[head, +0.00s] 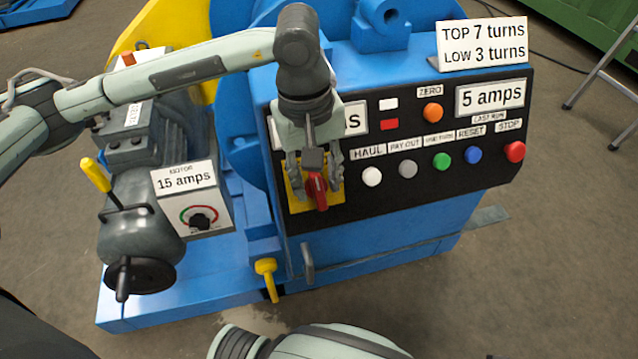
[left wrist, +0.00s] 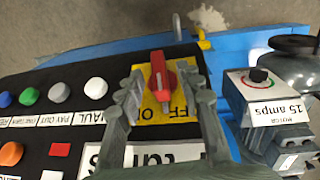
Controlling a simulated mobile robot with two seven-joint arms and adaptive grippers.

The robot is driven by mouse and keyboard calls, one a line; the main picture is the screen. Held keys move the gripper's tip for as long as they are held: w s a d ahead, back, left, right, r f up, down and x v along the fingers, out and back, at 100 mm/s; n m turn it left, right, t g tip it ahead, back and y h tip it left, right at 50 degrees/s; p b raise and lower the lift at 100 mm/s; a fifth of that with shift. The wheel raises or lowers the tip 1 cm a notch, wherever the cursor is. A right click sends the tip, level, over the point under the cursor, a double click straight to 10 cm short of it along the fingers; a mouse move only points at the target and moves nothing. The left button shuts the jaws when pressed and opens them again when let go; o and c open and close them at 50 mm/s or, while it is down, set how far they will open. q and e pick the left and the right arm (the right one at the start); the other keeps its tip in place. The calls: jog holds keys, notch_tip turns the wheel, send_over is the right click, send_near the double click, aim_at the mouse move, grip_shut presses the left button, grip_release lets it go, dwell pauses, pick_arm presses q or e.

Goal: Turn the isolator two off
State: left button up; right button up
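The isolator is a red rotary handle (head: 318,192) on a yellow plate (head: 298,200) at the left end of the black control panel. In the head view the handle hangs roughly downward. My left gripper (head: 315,178) is in front of it, with one finger on each side. In the left wrist view the red handle (left wrist: 160,80) lies between the fingers of the left gripper (left wrist: 164,84), with gaps on both sides. Part of the plate lettering shows there upside down; the rest is hidden behind the handle. My right gripper is out of view.
A row of buttons, starting with a white one (head: 372,177), runs right of the isolator. A motor box (head: 200,205) with a black knob stands to the left. A yellow-handled lever (head: 96,174) and yellow tap (head: 266,268) stick out nearby.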

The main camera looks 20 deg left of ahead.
pick_arm(q)
jog(key=shift+w+f, duration=0.1)
jog(key=shift+f, duration=1.1)
jog(key=shift+d, duration=0.1)
grip_shut()
